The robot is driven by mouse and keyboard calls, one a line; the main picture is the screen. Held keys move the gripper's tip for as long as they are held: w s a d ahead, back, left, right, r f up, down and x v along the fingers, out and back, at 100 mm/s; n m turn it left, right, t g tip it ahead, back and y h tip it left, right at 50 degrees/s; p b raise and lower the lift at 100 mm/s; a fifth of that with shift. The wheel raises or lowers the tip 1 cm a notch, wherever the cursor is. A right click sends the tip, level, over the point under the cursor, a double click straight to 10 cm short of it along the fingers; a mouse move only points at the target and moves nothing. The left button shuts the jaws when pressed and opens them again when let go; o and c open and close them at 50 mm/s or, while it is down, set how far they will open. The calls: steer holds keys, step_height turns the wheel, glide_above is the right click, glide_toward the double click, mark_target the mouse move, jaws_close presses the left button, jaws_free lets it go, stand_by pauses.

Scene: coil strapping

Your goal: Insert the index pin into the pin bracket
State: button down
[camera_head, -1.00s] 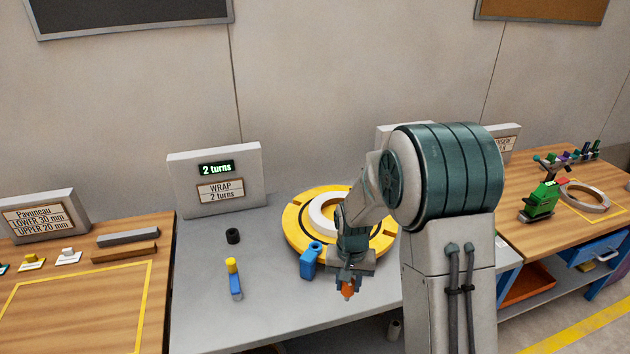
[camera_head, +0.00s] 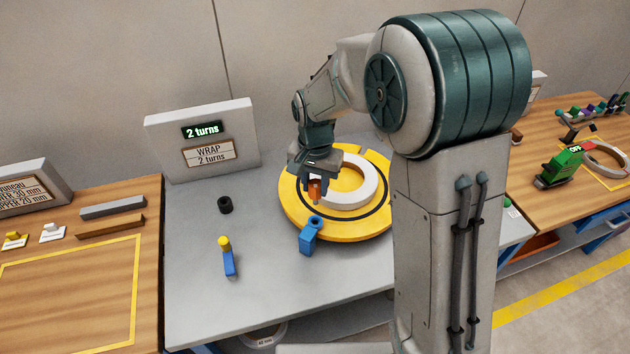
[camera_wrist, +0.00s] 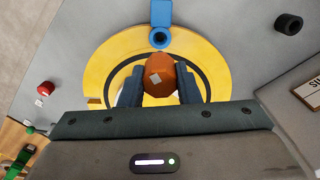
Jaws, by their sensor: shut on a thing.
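My gripper (camera_head: 315,188) is shut on an orange index pin, the pin (camera_head: 315,189) standing roughly upright between the jaws. In the wrist view the pin's orange head (camera_wrist: 160,74) shows between the two dark blue fingers. The gripper is above the yellow turntable, near its left edge and the white ring. The blue pin bracket (camera_head: 311,235) stands at the turntable's front-left edge, with a round socket at its top. In the wrist view the bracket (camera_wrist: 160,22) is just beyond the pin, and the two look apart. The pin's lower end is hidden in the wrist view.
The yellow turntable (camera_head: 292,213) carries a white ring (camera_head: 374,184). A black cylinder (camera_head: 225,205) and a blue tool with a yellow top (camera_head: 228,258) stand on the grey table to the left. A "2 turns" display panel (camera_head: 202,140) stands at the back.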

mark_target(315, 201)
steer(key=shift+f, duration=0.1)
steer(key=shift+f+b, duration=2.15)
steer(key=shift+f, duration=0.65)
steer(key=shift+f+b, duration=1.65)
steer(key=shift+f, duration=0.7)
steer(key=c, duration=1)
jaws_free()
steer(key=shift+r, duration=0.1)
step_height(315, 201, up, 14)
steer(key=shift+f+p, duration=0.1)
steer(key=shift+p, duration=0.2)
steer(key=s+d+n+t+p, duration=0.1)
steer(key=s+d+n, duration=0.1)
steer(key=s+d, duration=0.5)
steer(key=s+d+r+n+t+p, duration=0.1)
steer(key=s+d+n, duration=0.1)
steer(key=s+d, duration=0.4)
steer(key=s, duration=0.5)
steer(key=shift+s+d+r+t, duration=0.3)
steer(key=shift+d+t, duration=0.1)
